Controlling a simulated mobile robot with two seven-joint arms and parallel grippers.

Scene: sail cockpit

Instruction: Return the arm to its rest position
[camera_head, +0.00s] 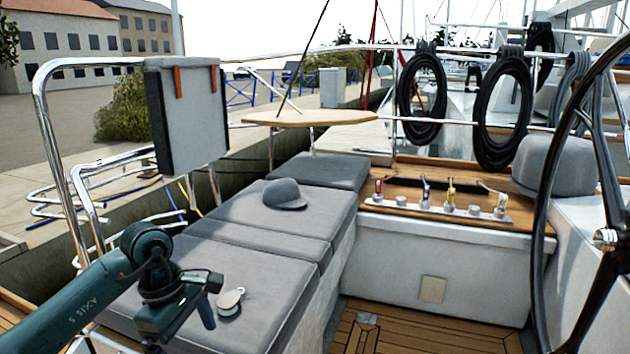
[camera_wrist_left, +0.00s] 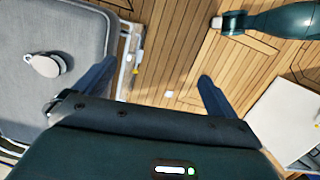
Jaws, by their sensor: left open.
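My left arm, dark teal, comes in from the lower left in the head view. Its gripper (camera_head: 207,300) is over the near part of the grey seat cushions, with nothing between its fingers. In the left wrist view the two fingers of this gripper (camera_wrist_left: 153,82) stand wide apart, with wooden deck planks behind the gap. A small pale round object (camera_head: 230,301) lies on the cushion just right of the gripper; it also shows in the left wrist view (camera_wrist_left: 46,64), left of the fingers. My right gripper does not show.
Grey cushions (camera_head: 265,232) carry a grey cap (camera_head: 284,193). A wooden table top (camera_head: 311,118) stands behind. A steel rail (camera_head: 57,140) bounds the left side. A large black wheel (camera_head: 541,235) stands at right. The wooden cockpit floor (camera_head: 425,335) is clear where visible.

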